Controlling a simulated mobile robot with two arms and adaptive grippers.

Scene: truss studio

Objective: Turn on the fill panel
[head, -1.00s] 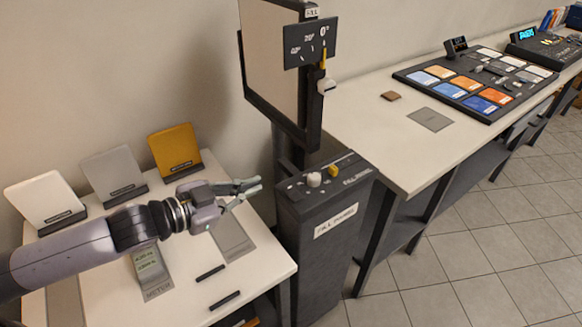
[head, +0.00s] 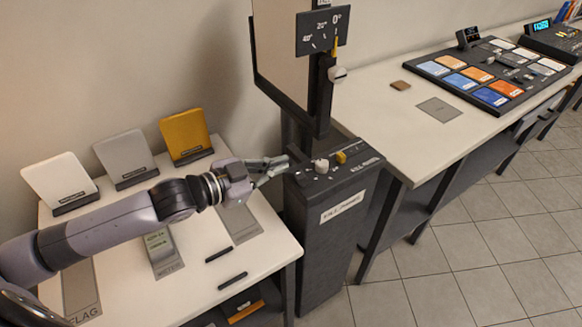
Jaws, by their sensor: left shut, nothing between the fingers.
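The fill panel stand (head: 332,235) is a dark box labelled on its front, with a tall panel (head: 281,60) rising behind it. On its sloped top are a white knob (head: 321,166) and a yellow switch (head: 341,157). My left gripper (head: 283,168) is shut and empty at the left edge of the stand's top, a little left of the white knob. I cannot tell whether its tips touch the stand. A tilt scale plate (head: 322,30) with a yellow pointer (head: 334,47) sits on the panel's edge, above another white knob (head: 337,73). My right gripper is not in view.
A white table (head: 205,277) at left holds white (head: 60,184), grey (head: 126,158) and yellow (head: 187,135) cards on stands, plus two dark bars (head: 232,281). A long bench (head: 372,117) at right carries a board of coloured tiles (head: 483,72). Tiled floor is clear at lower right.

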